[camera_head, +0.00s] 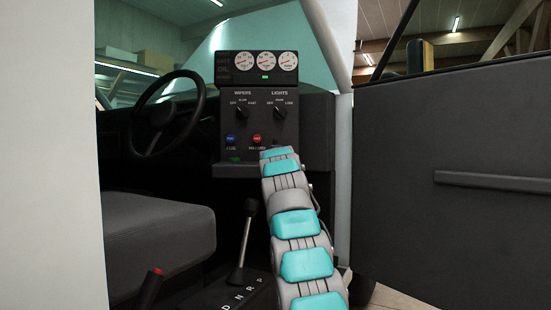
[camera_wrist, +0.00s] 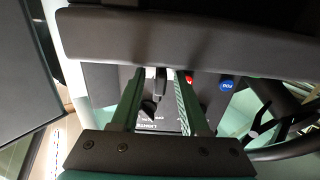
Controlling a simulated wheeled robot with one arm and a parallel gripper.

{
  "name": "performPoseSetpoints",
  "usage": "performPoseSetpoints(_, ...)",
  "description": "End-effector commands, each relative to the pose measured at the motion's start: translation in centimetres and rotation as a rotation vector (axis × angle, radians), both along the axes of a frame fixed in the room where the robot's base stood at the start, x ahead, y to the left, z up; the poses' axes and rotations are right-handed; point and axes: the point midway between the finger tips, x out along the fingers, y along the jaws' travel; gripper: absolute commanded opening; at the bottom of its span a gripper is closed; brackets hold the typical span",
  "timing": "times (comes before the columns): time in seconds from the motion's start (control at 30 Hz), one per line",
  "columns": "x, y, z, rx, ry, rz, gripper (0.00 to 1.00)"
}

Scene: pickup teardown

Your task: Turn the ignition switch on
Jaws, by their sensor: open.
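The dark control panel (camera_head: 287,130) stands at the centre of the cab in the head view. My arm reaches up to its lower right and hides that part, so no ignition switch shows there. In the wrist view, where the panel appears upside down, a small grey upright piece (camera_wrist: 160,82), seemingly the ignition switch, sits beside the red button (camera_wrist: 189,79). My gripper (camera_wrist: 159,74) is open, with one finger on each side of this piece. I cannot tell whether the fingers touch it. The lights knob (camera_wrist: 149,109) also shows between the fingers.
The wipers knob (camera_head: 242,111) and blue fog button (camera_head: 230,139) are left on the panel. The steering wheel (camera_head: 165,115), seat (camera_head: 155,232) and gear lever (camera_head: 243,245) are left of my arm. The open door (camera_head: 455,185) stands on the right.

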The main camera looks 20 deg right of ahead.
Motion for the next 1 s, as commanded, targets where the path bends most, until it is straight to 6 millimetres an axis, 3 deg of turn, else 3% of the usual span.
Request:
performPoseSetpoints(0.1,0.0,0.01,-0.01,0.0,0.0,0.0,0.45)
performPoseSetpoints(0.5,0.0,0.01,-0.01,0.0,0.0,0.0,0.0)
performPoseSetpoints(1.0,0.0,0.01,-0.01,0.0,0.0,0.0,0.0)
